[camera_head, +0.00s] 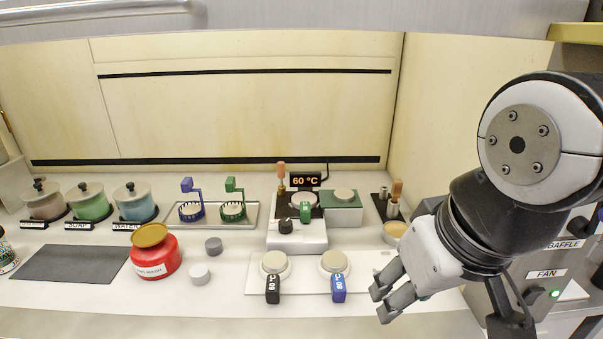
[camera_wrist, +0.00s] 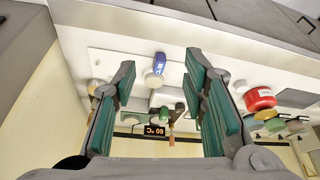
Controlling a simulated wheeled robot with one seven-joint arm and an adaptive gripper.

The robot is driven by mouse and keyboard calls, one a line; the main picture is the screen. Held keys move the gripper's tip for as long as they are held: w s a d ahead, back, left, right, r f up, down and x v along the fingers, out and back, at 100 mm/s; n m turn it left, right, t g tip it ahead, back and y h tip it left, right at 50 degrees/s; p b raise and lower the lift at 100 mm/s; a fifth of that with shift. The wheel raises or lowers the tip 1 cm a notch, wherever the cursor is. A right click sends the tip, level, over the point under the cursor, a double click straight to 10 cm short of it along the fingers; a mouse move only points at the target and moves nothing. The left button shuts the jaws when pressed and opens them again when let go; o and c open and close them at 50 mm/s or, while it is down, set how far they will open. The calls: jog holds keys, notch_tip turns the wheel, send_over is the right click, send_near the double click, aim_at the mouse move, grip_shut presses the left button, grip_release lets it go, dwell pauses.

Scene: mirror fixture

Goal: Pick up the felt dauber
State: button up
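Two wooden-handled tools stand upright at the back, and I cannot tell for certain which is the felt dauber. One wooden-handled tool (camera_head: 396,190) stands on a black base at the right, beside a small metal cylinder. The other wooden-handled tool (camera_head: 281,177) stands left of the 60 °C display (camera_head: 305,181); a wooden handle (camera_wrist: 171,136) also shows near the display in the wrist view. My gripper (camera_head: 382,299) is at the right front of the bench, apart from both. In the wrist view my gripper (camera_wrist: 160,72) has its fingers wide apart and nothing between them.
A white plate with two beige discs, tagged black (camera_head: 272,289) and blue (camera_head: 339,288), lies left of my gripper. A beige-topped round pot (camera_head: 395,231) stands behind it. A red jar (camera_head: 154,255) and grey mat (camera_head: 70,263) are left. A fan switch box (camera_head: 545,291) is right.

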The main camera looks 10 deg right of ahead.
jog(key=shift+o, duration=0.5)
jog(key=m+t+h+b, duration=0.3)
jog(key=t+h+b, duration=0.1)
jog(key=t, duration=0.9)
send_near(399, 185)
jog(key=x, duration=0.6)
jog(key=shift+w+a+r, duration=0.1)
jog(key=shift+w+r, duration=0.1)
jog(key=shift+r, duration=0.05)
jog(key=x, duration=0.5)
jog(key=shift+s+f, duration=0.1)
jog(key=shift+f, duration=0.1)
jog(key=shift+c, duration=0.3)
grip_shut()
